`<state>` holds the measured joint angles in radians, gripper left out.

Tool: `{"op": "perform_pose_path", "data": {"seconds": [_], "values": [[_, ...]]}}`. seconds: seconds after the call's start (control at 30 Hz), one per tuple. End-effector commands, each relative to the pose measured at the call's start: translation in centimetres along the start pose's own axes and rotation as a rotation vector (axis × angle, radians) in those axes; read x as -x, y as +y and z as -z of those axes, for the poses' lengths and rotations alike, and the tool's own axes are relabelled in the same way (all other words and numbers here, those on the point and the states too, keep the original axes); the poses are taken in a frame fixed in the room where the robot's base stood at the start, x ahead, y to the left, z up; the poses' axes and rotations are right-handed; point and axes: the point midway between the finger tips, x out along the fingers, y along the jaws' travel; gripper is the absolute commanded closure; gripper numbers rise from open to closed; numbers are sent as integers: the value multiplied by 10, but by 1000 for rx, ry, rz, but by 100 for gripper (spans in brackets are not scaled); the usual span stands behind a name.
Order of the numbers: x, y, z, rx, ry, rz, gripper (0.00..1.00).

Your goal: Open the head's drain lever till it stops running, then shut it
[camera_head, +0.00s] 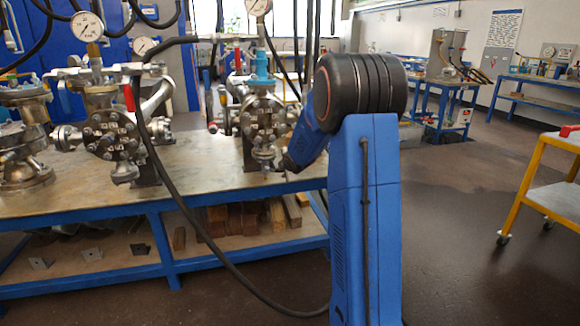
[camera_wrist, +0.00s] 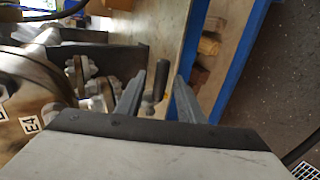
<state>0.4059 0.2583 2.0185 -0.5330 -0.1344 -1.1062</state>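The flanged head (camera_head: 262,118) stands on the bench at the middle of the head view, with a blue fitting and a gauge above it. Its drain fitting (camera_head: 264,155) hangs low at the front, close to the end of my arm. In the wrist view a dark lever handle (camera_wrist: 161,78) shows between the fingers of my gripper (camera_wrist: 160,88). The fingers are open, with a gap on both sides of the handle. The handle's lower end meets a small metal fitting (camera_wrist: 149,104). The flange (camera_wrist: 35,85), marked E4, is at the left. I cannot tell whether liquid runs.
Another flanged vessel (camera_head: 105,135) stands to the left on the same bench (camera_head: 205,180). A black hose (camera_head: 165,180) hangs down over the bench front. Wooden blocks (camera_head: 245,218) lie on the lower shelf. The floor to the right is open, with a yellow-framed cart (camera_head: 535,175) at the edge.

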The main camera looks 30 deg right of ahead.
Motion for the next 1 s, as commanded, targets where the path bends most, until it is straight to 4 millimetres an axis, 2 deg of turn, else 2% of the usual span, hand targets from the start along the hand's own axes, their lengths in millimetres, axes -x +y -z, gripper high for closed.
{"op": "perform_pose_path", "data": {"seconds": [0.1,0.4,0.7,1.0], "values": [[21,1,0,0,0,-2,65],[68,0,0,2,-1,-1,65],[97,0,0,1,-1,0,65],[118,0,1,1,0,0,65]]}}
